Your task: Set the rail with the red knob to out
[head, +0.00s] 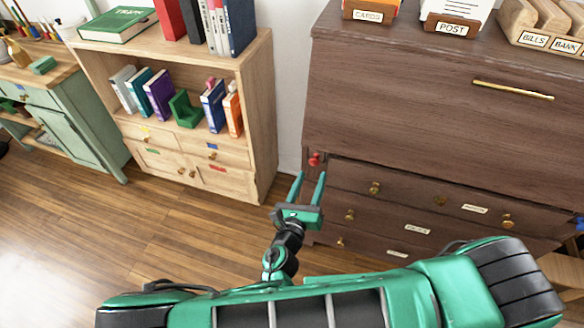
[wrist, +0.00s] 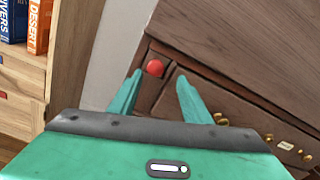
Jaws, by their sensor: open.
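The red knob (head: 314,159) sits at the upper left corner of the dark wooden desk's front, left of the top drawer. It is also in the wrist view (wrist: 154,68), above and between my fingertips. The rail behind it shows only as its end in the desk front, and how far it stands out is hard to tell. My gripper (head: 311,176) is open and empty, with its green fingers pointing at the knob from just below it in the head view. In the wrist view the fingers (wrist: 158,80) stand either side of the knob's line, apparently not touching it.
The desk (head: 400,100) has a closed slanted front with a brass handle (head: 512,90) and several drawers with brass knobs below. A light wooden bookcase (head: 258,110) stands to the left, with a narrow wall gap between. Open wooden floor (head: 130,240) lies at the left.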

